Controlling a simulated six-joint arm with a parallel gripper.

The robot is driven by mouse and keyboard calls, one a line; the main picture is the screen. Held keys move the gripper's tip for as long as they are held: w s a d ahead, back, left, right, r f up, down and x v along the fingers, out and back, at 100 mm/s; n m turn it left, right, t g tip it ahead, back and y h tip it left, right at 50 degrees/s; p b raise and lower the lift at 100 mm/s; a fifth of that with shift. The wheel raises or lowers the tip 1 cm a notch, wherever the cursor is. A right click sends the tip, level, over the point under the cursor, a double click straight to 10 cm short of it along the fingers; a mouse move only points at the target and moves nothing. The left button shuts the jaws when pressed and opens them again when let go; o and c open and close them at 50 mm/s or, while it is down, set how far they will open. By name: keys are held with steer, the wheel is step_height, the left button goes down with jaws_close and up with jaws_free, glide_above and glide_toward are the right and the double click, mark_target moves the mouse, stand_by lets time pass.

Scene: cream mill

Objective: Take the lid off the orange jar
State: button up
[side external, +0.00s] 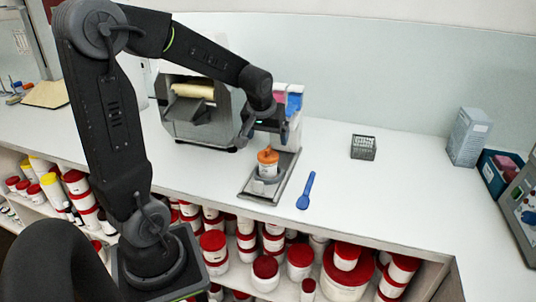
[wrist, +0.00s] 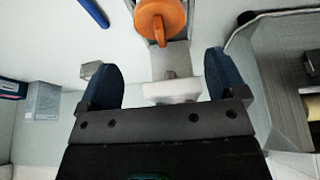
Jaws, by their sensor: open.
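The orange jar (side external: 268,171) has a white labelled body and an orange lid (side external: 267,156) on top. It stands upright in a grey round holder on a metal platform (side external: 259,195). In the wrist view the orange lid (wrist: 165,14) shows at the top centre, cut off by the frame edge. My gripper (side external: 267,131) is above and behind the jar in the side view, apart from it. In the wrist view my gripper (wrist: 162,72) has its two blue-padded fingers wide apart, with nothing held between them. The jar's body is hidden in the wrist view.
A blue spoon-like tool (side external: 306,191) lies right of the platform. A grey machine (side external: 196,112) stands behind on the left. Red-lidded tubs fill shelves below.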

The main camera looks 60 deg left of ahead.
mark_target(268, 148)
steer(key=shift+s+x, duration=0.15)
steer(key=shift+x, duration=1.25)
steer(key=shift+s+x, duration=0.15)
steer(key=shift+x, duration=1.25)
steer(key=shift+d, duration=0.15)
steer(key=c, duration=0.9)
